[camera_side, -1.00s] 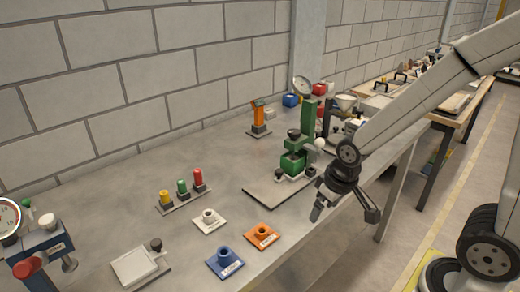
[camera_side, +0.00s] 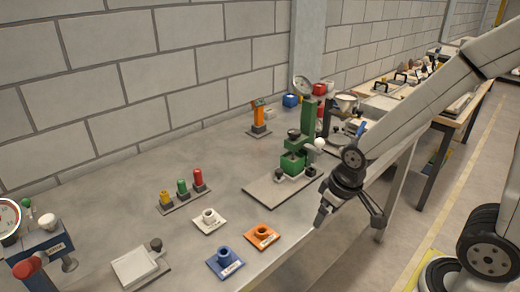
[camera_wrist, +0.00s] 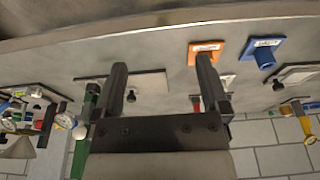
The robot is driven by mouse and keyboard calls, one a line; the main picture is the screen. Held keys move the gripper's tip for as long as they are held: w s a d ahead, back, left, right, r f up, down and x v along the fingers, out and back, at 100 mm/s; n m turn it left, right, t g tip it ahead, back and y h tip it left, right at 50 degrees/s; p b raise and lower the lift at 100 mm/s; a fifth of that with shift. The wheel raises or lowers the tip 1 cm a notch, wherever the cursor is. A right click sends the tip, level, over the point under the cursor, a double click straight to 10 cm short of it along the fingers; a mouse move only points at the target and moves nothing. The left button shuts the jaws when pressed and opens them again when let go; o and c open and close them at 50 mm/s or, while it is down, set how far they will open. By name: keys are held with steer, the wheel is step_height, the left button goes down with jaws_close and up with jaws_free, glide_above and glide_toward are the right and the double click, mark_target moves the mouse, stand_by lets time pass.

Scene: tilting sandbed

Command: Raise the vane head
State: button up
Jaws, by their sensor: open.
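A green stand (camera_side: 307,125) with a dial gauge (camera_side: 302,84) near its top stands on a grey base plate (camera_side: 262,192). A green block (camera_side: 292,163) sits low at the column, and a white ball knob (camera_side: 319,144) sticks out to its right. I cannot tell which part is the vane head. In the wrist view the green column (camera_wrist: 78,158) is at the lower left, partly cut off, with the plate (camera_wrist: 150,88) behind my fingers. My gripper (camera_side: 324,216) is open and empty, in front and to the right of the stand, apart from it; it also shows in the wrist view (camera_wrist: 160,65).
Orange (camera_side: 262,236), blue (camera_side: 225,263) and white (camera_side: 209,220) socketed plates lie on the bench nearer the front. A rack of yellow, green and red pegs (camera_side: 183,193) and an orange post (camera_side: 258,117) stand further back. The bench edge runs beneath my gripper.

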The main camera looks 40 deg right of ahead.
mark_target(319, 140)
steer(key=shift+c, duration=1.1)
steer(key=w+d+m+t+h, duration=0.1)
steer(key=w+d+m+t, duration=0.2)
steer(key=w, duration=0.3)
steer(key=w+d+m+t+h, duration=0.1)
steer(key=w+d+m+t, duration=0.1)
steer(key=w+t, duration=0.35)
steer(key=shift+w+d+r+m+t+h, duration=0.35)
steer(key=shift+d+m+h, duration=0.8)
steer(key=shift+d+h, duration=0.75)
steer(key=shift+w+d+r+m+t+h, duration=0.2)
steer(key=shift+w+d+m+h, duration=0.25)
steer(key=shift+d+m+h, duration=1.05)
steer(key=shift+w+d+r+m+t+h, duration=0.35)
steer(key=shift+d+m+h, duration=0.4)
steer(key=shift+d+h, duration=1.5)
steer(key=shift+w+d+y, duration=0.15)
steer(key=shift+d+y, duration=0.1)
steer(key=shift+x, duration=3.8)
